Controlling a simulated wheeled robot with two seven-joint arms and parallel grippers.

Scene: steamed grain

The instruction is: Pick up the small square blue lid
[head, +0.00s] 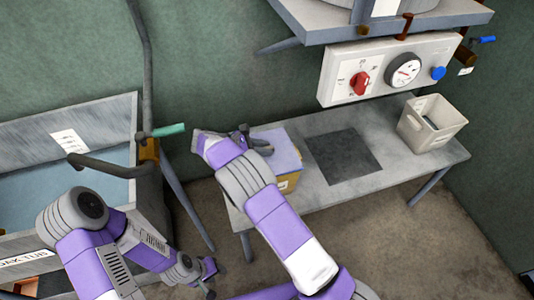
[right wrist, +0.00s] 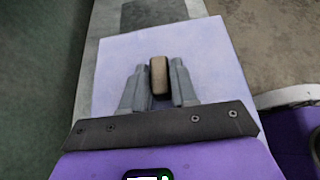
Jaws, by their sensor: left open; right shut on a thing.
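The small square blue lid (head: 288,155) is at the left end of the grey table, over a yellow box (head: 289,184). I cannot tell if it rests on the box or is slightly raised. In the right wrist view the lid (right wrist: 205,58) is pale blue, with a brown knob (right wrist: 159,76) at its middle. My right gripper (head: 262,146) is above the lid, its fingers (right wrist: 159,88) shut on the knob. My left gripper (head: 208,276) is low at the left, away from the lid, and open.
A soak tub (head: 90,128) stands at the left, with a pipe and green-handled tap (head: 165,131). On the table (head: 316,122) are a dark square patch (head: 343,156) and a beige bin (head: 431,123). A control panel (head: 388,70) hangs above.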

